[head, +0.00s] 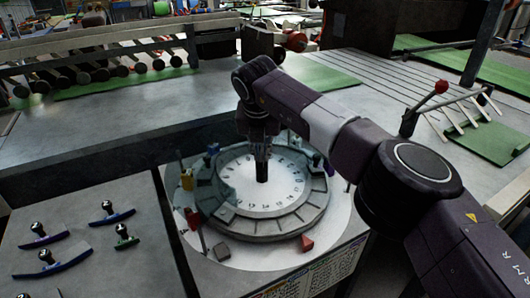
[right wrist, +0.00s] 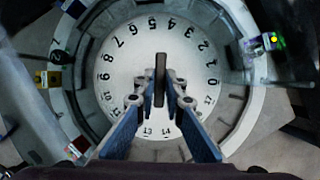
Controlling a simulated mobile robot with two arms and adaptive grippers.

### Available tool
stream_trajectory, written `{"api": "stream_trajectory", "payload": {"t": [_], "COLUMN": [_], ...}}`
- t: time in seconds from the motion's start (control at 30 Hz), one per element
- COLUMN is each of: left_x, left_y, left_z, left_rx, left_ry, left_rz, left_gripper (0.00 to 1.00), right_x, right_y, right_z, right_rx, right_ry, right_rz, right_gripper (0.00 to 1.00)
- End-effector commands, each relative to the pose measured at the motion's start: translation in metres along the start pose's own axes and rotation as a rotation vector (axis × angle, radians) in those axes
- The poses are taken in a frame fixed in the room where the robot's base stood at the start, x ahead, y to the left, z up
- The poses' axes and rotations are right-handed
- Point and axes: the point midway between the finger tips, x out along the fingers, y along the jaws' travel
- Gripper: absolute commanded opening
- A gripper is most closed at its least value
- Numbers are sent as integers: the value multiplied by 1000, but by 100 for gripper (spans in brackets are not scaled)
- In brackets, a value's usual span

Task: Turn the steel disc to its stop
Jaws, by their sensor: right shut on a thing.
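The steel disc (head: 282,185) is a pale round plate with numbers around its edge, set in a grey segmented ring (head: 262,228). It also shows in the right wrist view (right wrist: 130,65). A dark upright handle (head: 262,172) stands at its middle; from above it shows as a narrow bar (right wrist: 161,68). My right gripper (head: 262,150) is over the disc's centre, pointing down. In the right wrist view its fingers (right wrist: 161,92) lie on both sides of the handle, shut on it. My left gripper is not in view.
A red wedge (head: 307,243) and a grey block (head: 221,252) lie on the round base by the ring. Black-knobbed tools (head: 43,237) lie on the left plate. A red-knobbed lever (head: 440,88) stands at the right. The grey table (head: 120,128) behind has free room.

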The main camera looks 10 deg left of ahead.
Motion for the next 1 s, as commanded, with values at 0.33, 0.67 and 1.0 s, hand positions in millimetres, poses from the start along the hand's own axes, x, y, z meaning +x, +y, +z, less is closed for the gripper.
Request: {"api": "stream_trajectory", "payload": {"t": [0.33,0.67,1.0], "left_x": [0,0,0], "left_y": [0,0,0], "left_z": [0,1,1], "left_rx": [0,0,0], "left_ry": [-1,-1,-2], "left_rz": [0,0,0], "left_gripper": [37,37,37], "right_x": [-2,-2,-1], "right_y": [2,2,2], "right_z": [3,3,2], "right_rx": [48,53,52], "right_ry": [-7,-8,-5], "right_rz": [-18,-21,-21], "right_gripper": [0,0,28]}}
